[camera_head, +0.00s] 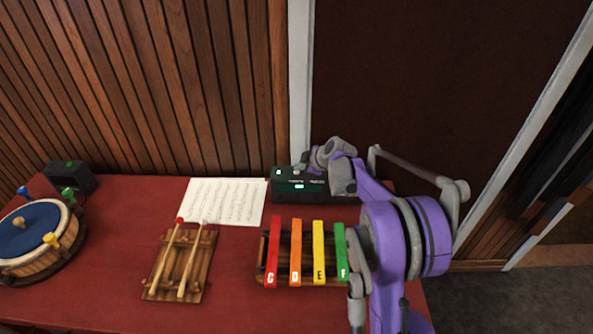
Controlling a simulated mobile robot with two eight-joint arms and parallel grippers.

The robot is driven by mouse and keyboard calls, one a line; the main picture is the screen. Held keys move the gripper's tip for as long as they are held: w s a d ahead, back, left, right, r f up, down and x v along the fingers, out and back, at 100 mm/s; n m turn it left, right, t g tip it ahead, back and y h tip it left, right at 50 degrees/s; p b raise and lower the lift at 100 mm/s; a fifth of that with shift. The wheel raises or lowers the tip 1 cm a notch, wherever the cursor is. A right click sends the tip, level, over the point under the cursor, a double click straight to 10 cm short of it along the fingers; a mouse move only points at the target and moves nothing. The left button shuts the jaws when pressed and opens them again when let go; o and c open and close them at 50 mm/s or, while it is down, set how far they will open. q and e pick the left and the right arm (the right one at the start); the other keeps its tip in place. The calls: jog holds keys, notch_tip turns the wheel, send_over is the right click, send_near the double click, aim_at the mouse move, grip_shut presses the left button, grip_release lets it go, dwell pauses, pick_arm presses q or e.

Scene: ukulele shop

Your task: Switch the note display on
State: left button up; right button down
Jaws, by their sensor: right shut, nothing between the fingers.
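The note display looks to be the small dark box (285,196) at the back of the red table, by the wall. Its front shows a small lit pale-green patch and faint lettering, and a lit green spot shows near its top left. My right arm, purple and grey, reaches in from the right. My right gripper (312,164) is at the top right of the box, shut and empty. It covers part of the box's top, and I cannot tell whether it touches. My left gripper is not in view.
A xylophone with red, orange, yellow and green bars (296,252) stands in front of the box. Sheet music (226,201) lies left of it. Two mallets rest on a wooden rack (160,291). A drum (40,262) and another dark box (78,178) are at far left.

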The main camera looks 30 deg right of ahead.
aim_at(299, 173)
dwell(0.3)
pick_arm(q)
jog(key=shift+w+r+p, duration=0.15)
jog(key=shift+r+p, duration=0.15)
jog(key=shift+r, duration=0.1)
pick_arm(e)
jog(key=shift+r, duration=0.45)
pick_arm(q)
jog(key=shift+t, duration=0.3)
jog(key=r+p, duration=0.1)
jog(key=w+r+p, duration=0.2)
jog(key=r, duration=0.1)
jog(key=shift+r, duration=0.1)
pick_arm(e)
notch_tip(299, 173, up, 6)
jog(key=shift+w+f, duration=0.1)
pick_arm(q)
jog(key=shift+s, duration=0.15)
